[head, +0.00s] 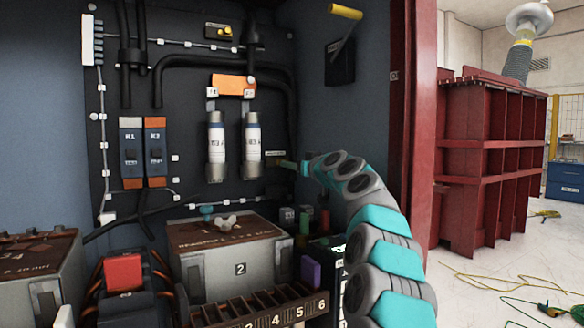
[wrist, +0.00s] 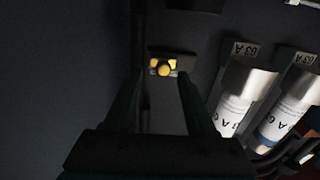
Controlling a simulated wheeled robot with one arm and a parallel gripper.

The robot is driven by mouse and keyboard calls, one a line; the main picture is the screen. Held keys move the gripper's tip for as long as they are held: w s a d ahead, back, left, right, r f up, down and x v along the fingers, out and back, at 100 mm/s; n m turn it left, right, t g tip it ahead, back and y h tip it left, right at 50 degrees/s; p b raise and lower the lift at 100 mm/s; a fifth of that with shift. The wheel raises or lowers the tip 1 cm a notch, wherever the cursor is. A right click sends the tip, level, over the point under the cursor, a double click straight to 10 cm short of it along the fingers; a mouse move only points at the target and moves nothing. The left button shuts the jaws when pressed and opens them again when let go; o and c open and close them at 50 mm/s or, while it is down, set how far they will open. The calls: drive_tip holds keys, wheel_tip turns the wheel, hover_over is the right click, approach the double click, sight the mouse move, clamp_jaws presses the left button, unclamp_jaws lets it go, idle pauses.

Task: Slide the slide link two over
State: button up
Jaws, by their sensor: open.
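A small dark plate with a yellow knob (wrist: 163,68), which looks like a slide link, is ahead of my gripper (wrist: 160,82) in the wrist view. The knob lies between the two open fingertips; I cannot tell whether they touch it. In the head view my gripper (head: 291,164) reaches in from the right to a small plate (head: 275,154) right of the fuses, and its fingers hide part of that spot. A similar plate with a yellow knob (head: 219,31) is high on the back panel. No readable number shows on either one.
Two white-labelled fuses (head: 217,145) stand just left of my gripper, below an orange block (head: 233,86). A yellow-handled lever (head: 341,45) is on the right cabinet wall. A grey box marked 2 (head: 240,268) and a numbered rack (head: 262,306) lie below.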

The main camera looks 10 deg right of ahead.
drive_tip(key=shift+b+v, duration=0.65)
drive_tip(key=shift+v, duration=2.25)
drive_tip(key=shift+s, duration=0.1)
